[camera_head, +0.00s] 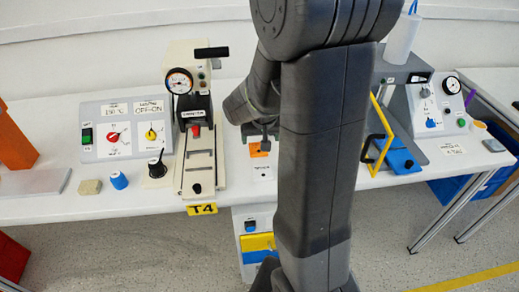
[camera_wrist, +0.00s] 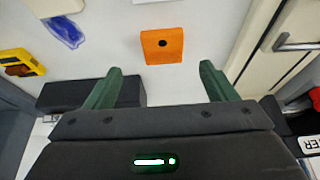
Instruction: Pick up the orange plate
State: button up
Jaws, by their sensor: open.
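The orange plate (camera_wrist: 162,45) is a small flat piece with a dark round hole, lying on the white table. In the wrist view it is just beyond my gripper (camera_wrist: 161,69), centred between the two green fingers. The fingers are wide apart with nothing between them. In the head view the orange plate (camera_head: 259,151) shows partly below my gripper (camera_head: 262,133), left of my arm. The height of the fingers above the plate is hard to tell.
A press (camera_head: 200,130) with a gauge and a T4 label stands left of the plate. A white-grey panel with dials (camera_head: 126,131) is farther left. A yellow-framed blue device (camera_head: 403,160) is to the right. A black block (camera_wrist: 130,92) sits near the left finger.

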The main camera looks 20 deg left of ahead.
aim_at(258, 148)
jog(key=shift+w+f, duration=0.25)
jog(key=shift+f, duration=0.15)
jog(key=shift+a+f, duration=0.2)
jog(key=shift+f, duration=0.4)
jog(key=shift+x, duration=2.15)
jog(key=shift+a, duration=0.1)
jog(key=shift+c, duration=0.5)
jog(key=c, duration=1)
